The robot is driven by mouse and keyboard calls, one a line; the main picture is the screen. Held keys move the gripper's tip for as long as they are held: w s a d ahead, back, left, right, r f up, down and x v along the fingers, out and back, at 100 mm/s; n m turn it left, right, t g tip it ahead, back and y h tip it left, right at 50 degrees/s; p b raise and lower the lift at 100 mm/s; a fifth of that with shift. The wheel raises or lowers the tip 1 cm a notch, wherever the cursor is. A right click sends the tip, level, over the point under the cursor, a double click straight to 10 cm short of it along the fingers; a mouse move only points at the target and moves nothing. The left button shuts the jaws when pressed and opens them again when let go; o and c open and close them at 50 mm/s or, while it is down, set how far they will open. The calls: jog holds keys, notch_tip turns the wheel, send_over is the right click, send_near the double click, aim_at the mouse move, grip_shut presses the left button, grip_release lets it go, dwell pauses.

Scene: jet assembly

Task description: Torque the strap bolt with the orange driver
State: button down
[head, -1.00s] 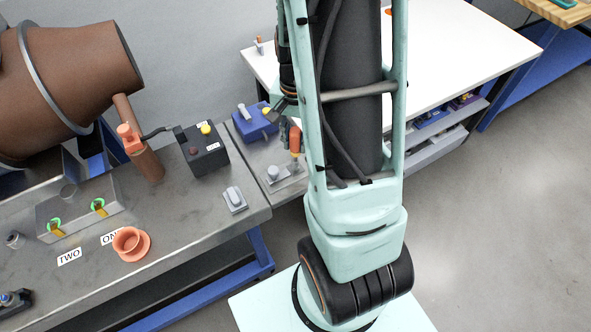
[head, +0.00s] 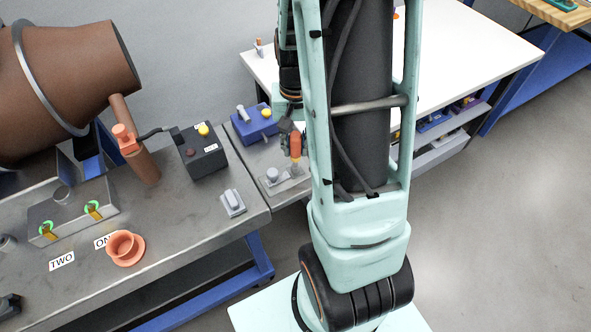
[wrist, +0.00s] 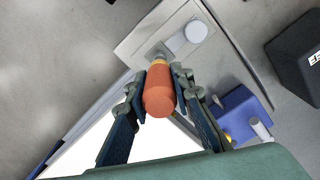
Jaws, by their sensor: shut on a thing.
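The orange driver (head: 295,146) stands roughly upright over a small grey plate (head: 289,185) on the bench. My gripper (head: 290,132) is shut around its orange handle. In the wrist view the driver (wrist: 159,92) sits between both fingers of my gripper (wrist: 158,88), with its yellow collar and grey tip end at the plate (wrist: 135,42). I cannot tell whether the tip is seated in the plate or just above it. A grey strap (head: 40,80) runs around the large brown body at the left. I cannot make out the strap bolt.
A black box (head: 203,152) with a yellow button and a blue box (head: 255,124) stand close by. A round grey knob (wrist: 196,31) is on the plate. An orange flanged cup (head: 125,248) and a grey block (head: 75,212) stand on the metal bench. A white table (head: 455,60) is behind my arm.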

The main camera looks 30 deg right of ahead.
jog(key=shift+r, duration=0.1)
jog(key=m+p, duration=0.1)
jog(key=m, duration=0.1)
jog(key=shift+r+m, duration=0.1)
jog(key=shift+m, duration=0.2)
jog(key=shift+m+p, duration=0.4)
jog(key=shift+m, duration=0.8)
jog(key=m+p, duration=0.1)
jog(key=m, duration=0.1)
jog(key=shift+m+p, duration=0.3)
jog(key=shift+m, duration=0.1)
jog(key=shift+m+p, duration=0.35)
jog(key=shift+m, duration=0.75)
